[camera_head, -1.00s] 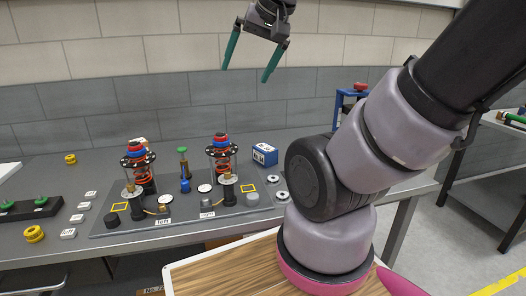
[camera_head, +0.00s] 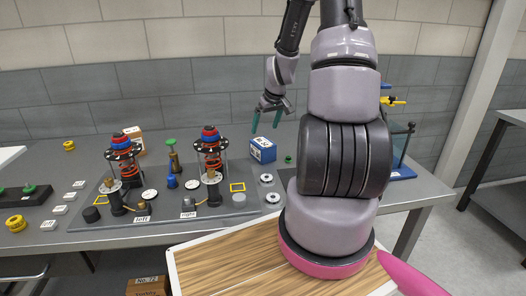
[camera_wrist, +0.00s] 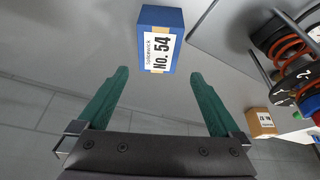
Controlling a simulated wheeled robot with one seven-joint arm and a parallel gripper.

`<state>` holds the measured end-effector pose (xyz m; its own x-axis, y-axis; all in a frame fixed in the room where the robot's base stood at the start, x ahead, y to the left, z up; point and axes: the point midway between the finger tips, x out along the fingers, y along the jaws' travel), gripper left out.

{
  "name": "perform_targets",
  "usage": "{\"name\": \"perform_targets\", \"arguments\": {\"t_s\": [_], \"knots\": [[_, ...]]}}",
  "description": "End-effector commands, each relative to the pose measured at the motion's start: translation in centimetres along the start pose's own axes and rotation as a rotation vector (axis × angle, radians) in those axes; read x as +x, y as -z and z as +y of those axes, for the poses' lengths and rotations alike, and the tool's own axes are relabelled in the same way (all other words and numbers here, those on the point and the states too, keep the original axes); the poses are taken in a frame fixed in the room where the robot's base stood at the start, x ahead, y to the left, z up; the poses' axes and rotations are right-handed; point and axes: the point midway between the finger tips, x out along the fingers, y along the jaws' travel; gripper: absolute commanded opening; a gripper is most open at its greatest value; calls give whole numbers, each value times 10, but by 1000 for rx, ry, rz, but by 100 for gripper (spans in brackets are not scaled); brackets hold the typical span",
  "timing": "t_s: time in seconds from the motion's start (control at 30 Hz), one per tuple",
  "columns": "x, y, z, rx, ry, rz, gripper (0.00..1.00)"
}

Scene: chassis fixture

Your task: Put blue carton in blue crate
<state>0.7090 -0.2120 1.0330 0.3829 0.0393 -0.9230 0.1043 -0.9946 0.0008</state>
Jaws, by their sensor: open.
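The blue carton (camera_head: 262,150) stands on the grey table to the right of the fixture plate. In the wrist view the blue carton (camera_wrist: 160,38) shows a white label reading "No. 54", beyond the fingertips and roughly centred between them. My gripper (camera_head: 266,122) is open and empty, with its green fingers just above and behind the carton in the head view. In the wrist view my gripper (camera_wrist: 157,75) has its fingers spread wider than the carton, with nothing between them.
The fixture plate (camera_head: 160,218) with two spring assemblies (camera_head: 211,150) stands left of the carton.

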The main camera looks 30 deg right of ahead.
Motion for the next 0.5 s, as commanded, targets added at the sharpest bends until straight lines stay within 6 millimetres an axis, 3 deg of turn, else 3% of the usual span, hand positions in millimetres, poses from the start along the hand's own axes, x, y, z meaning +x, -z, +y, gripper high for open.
{"name": "perform_targets", "arguments": {"t_s": [0.33, 0.5], "knots": [[52, -5, 3, -6, 7, -5, 100], [66, -4, 4, -6, 4, -3, 100]]}}
